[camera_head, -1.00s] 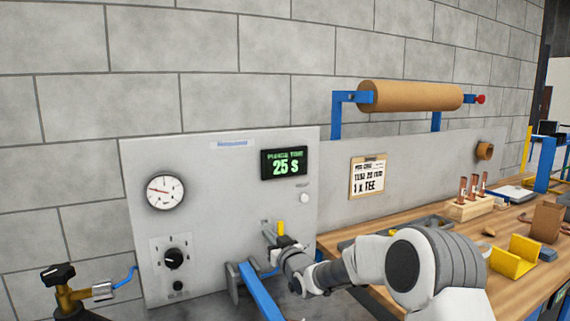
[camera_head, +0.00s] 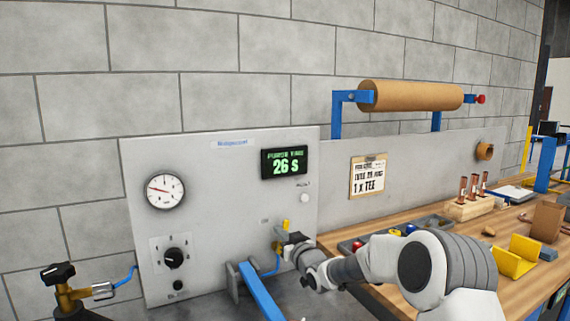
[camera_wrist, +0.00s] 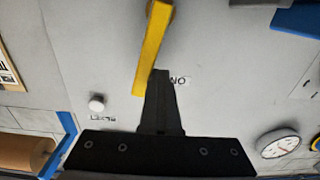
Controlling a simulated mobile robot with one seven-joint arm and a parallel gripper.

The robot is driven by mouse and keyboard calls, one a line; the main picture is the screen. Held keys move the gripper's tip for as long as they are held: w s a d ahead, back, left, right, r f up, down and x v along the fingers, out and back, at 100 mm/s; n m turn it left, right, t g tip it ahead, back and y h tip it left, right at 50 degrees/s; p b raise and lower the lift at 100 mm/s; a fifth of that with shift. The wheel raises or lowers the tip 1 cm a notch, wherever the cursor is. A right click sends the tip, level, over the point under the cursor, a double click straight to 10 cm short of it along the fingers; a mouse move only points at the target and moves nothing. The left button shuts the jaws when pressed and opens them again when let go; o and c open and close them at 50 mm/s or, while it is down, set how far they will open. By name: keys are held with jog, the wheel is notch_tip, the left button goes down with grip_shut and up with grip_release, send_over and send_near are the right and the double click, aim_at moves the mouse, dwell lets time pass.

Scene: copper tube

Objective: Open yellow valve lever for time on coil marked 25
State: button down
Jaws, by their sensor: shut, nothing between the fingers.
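The yellow valve lever (camera_head: 286,225) stands roughly upright on the front of the grey panel (camera_head: 215,215). In the wrist view the lever (camera_wrist: 152,48) runs slightly slanted along the fingers. My gripper (camera_head: 285,238) is shut and empty, just below and to the right of the lever in the head view. In the wrist view the fingertips (camera_wrist: 161,74) overlap the lever's edge; I cannot tell whether they touch. The fingers partly hide printed letters beside the lever. The green display (camera_head: 285,163) reads 26 S. A brass fitting (camera_head: 277,247) sits below the lever.
A pressure gauge (camera_head: 165,191) and a black knob (camera_head: 174,258) are on the panel's left. A blue bar (camera_head: 260,292) juts out below. A clipboard (camera_head: 368,177) hangs to the right.

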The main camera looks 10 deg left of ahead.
jog(key=shift+w+d+p, duration=0.15)
jog(key=shift+w+d, duration=0.6)
jog(key=shift+d, duration=0.25)
jog(key=shift+w+d+p, duration=0.2)
jog(key=shift+w+d, duration=0.6)
jog(key=shift+d, duration=0.25)
jog(key=shift+w+d+p, duration=0.15)
jog(key=shift+w+d, duration=0.6)
jog(key=shift+d, duration=0.25)
jog(key=b+v, duration=0.2)
jog(key=v, duration=0.6)
